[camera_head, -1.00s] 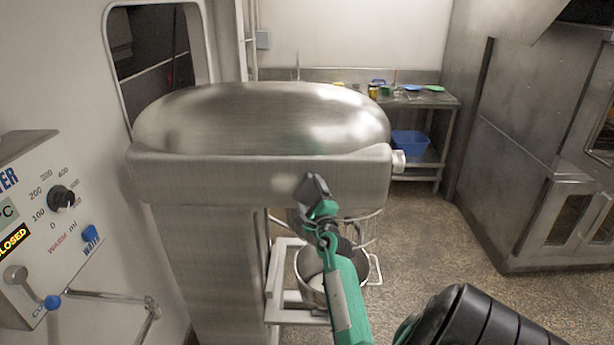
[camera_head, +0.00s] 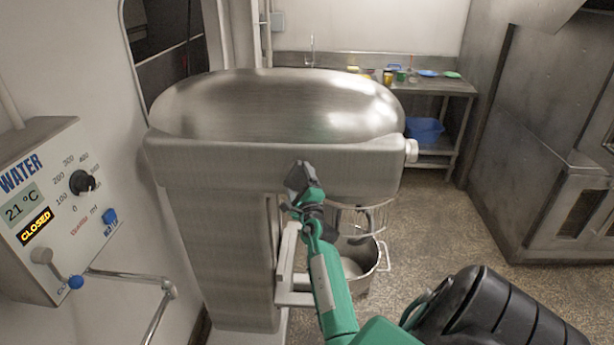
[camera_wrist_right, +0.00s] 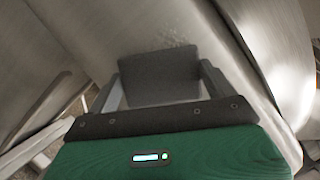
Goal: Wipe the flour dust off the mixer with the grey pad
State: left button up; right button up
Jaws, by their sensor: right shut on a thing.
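The large steel mixer (camera_head: 270,165) stands in the middle of the head view, with its rounded head on top and a bowl (camera_head: 358,268) below at the right. My right gripper (camera_head: 302,182) is shut on the grey pad (camera_head: 297,176), at the side of the mixer head's lower band. In the right wrist view the grey pad (camera_wrist_right: 160,76) sits between the two fingers, against or very close to the steel surface. A faint pale, speckled patch of flour dust (camera_wrist_right: 174,44) shows just beyond the pad's upper edge. My left gripper is not in view.
A water panel (camera_head: 55,205) with knobs and a bent pipe (camera_head: 140,280) is on the left wall. A steel table (camera_head: 440,88) with small coloured items and a blue bin (camera_head: 424,130) is at the back. Steel ovens (camera_head: 545,150) stand at right. The floor between is clear.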

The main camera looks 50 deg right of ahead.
aim_at(283, 167)
jog(key=shift+w+a+p, duration=0.3)
jog(key=shift+w+a, duration=0.35)
jog(key=shift+w, duration=0.2)
jog(key=shift+w+a+p, duration=0.25)
jog(key=shift+w+a, duration=0.4)
jog(key=shift+w, duration=0.15)
notch_tip(283, 167, up, 2)
jog(key=shift+r+p, duration=0.1)
jog(key=shift+p, duration=1.15)
jog(key=shift+s+d, duration=1.1)
jog(key=shift+s, duration=0.3)
jog(key=shift+s+d, duration=1.15)
jog(key=shift+s, duration=0.2)
jog(key=shift+s+d, duration=1.1)
jog(key=shift+s, duration=0.3)
jog(key=shift+s+d, duration=0.1)
jog(key=shift+s, duration=0.05)
jog(key=shift+p, duration=0.35)
jog(key=shift+w+a+p, duration=0.5)
jog(key=shift+w+a, duration=0.5)
jog(key=shift+w, duration=0.2)
jog(key=shift+w+a+p, duration=0.45)
jog(key=shift+w+a, duration=0.5)
jog(key=shift+w, duration=0.2)
jog(key=shift+w+a+p, duration=0.2)
jog(key=shift+w+a, duration=0.55)
jog(key=shift+w, duration=0.25)
jog(key=shift+w+a+p, duration=0.15)
jog(key=shift+w+a, duration=0.55)
jog(key=shift+w, duration=0.25)
